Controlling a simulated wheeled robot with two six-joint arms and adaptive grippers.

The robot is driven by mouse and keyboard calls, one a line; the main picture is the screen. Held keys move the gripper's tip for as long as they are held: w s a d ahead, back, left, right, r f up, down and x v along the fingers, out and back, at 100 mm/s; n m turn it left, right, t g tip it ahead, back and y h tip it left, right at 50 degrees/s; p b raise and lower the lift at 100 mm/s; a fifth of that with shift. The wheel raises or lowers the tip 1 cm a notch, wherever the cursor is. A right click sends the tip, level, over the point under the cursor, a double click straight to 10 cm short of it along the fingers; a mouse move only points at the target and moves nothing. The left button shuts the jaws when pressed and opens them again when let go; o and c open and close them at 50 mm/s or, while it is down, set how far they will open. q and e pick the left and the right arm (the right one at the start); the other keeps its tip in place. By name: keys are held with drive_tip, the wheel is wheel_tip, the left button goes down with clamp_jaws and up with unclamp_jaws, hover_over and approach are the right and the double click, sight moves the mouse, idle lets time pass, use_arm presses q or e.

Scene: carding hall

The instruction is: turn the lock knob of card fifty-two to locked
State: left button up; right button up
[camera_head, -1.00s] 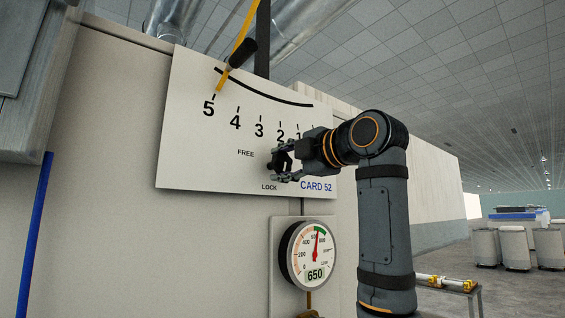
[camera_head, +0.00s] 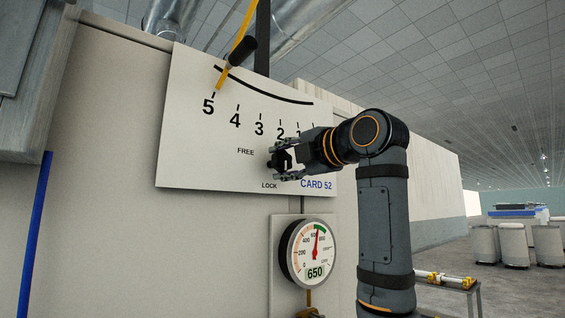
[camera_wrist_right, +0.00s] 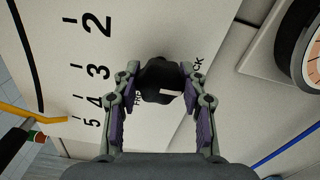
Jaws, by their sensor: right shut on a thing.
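The card 52 panel (camera_head: 190,150) is a white plate with a scale, the words FREE and LOCK and a blue CARD 52 label. The black lock knob (camera_head: 281,160) sits near its lower edge, mostly covered by my right gripper (camera_head: 284,161). In the right wrist view the knob (camera_wrist_right: 158,72) is between the two fingers of my right gripper (camera_wrist_right: 160,84), which is shut on it. A white mark on the knob lies on its lower right side, between FREE and LOCK in that view. My left gripper is in no view.
A yellow lever (camera_head: 240,52) with a black grip stands at 5 on the scale. A round gauge (camera_head: 312,252) reading 650 is below the panel. A blue strip (camera_head: 35,235) runs at the left. Pale bins (camera_head: 515,245) stand far right.

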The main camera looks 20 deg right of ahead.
drive_tip(key=o, duration=0.9)
drive_tip(key=shift+f, duration=0.15)
drive_tip(key=shift+c, duration=0.2)
drive_tip(key=shift+o, duration=1.4)
drive_tip(key=shift+s, duration=0.1)
drive_tip(key=v, duration=1.2)
